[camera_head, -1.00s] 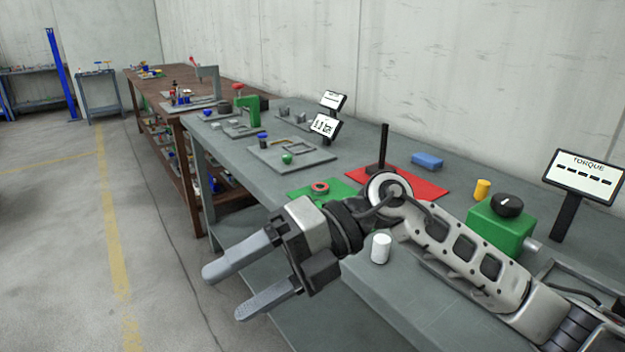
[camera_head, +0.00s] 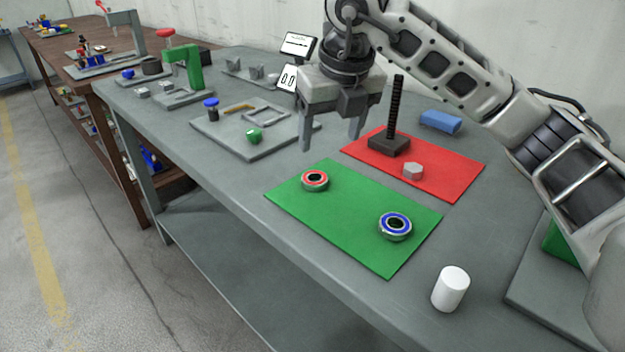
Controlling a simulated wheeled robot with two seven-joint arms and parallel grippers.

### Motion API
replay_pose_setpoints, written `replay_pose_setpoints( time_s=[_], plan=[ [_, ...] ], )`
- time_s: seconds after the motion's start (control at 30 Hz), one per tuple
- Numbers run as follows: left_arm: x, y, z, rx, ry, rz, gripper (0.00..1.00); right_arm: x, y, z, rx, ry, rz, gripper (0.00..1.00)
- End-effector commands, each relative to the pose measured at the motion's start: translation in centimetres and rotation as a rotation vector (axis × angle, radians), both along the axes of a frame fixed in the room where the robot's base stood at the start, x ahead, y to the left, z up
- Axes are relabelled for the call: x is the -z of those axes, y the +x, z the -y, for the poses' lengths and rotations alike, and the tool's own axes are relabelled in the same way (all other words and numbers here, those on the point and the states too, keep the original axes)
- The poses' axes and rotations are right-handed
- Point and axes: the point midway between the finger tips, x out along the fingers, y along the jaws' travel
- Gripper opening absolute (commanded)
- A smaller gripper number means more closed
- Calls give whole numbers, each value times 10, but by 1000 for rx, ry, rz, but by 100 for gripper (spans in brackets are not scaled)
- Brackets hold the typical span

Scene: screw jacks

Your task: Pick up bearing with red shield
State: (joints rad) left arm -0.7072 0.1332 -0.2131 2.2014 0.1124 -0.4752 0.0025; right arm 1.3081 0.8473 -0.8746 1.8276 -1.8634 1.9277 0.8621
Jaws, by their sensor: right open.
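The bearing with the red shield (camera_head: 315,181) lies flat on the left part of a green mat (camera_head: 340,227). A second bearing with a blue shield (camera_head: 395,226) lies on the same mat, nearer and to the right. My right gripper (camera_head: 330,145) is open and empty, fingers pointing down. It hangs above the table just behind the red-shielded bearing in the picture, apart from it. Both bearings are fully visible. My left gripper is not in view.
A red mat (camera_head: 455,184) behind holds a black threaded post (camera_head: 394,120) and a grey hex nut (camera_head: 413,171). A white cylinder (camera_head: 450,288) stands near the front edge. A grey plate (camera_head: 225,137) with small parts lies at the left. A blue block (camera_head: 440,122) lies behind.

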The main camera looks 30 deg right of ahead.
Motion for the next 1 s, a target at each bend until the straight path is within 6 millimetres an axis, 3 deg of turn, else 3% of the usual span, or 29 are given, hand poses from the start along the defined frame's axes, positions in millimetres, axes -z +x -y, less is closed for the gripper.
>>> replay_pose_setpoints(
  time_s=[0.2,0.47,0.7,1.0],
  plan=[
    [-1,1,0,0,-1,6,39,38,11,0,-1,1,-3,67],
    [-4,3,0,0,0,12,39,55,17,-2,-1,2,-3,67],
    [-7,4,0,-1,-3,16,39,88,31,-7,-2,2,-3,67],
    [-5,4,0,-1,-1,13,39,96,34,-6,-3,2,0,67]
  ],
)
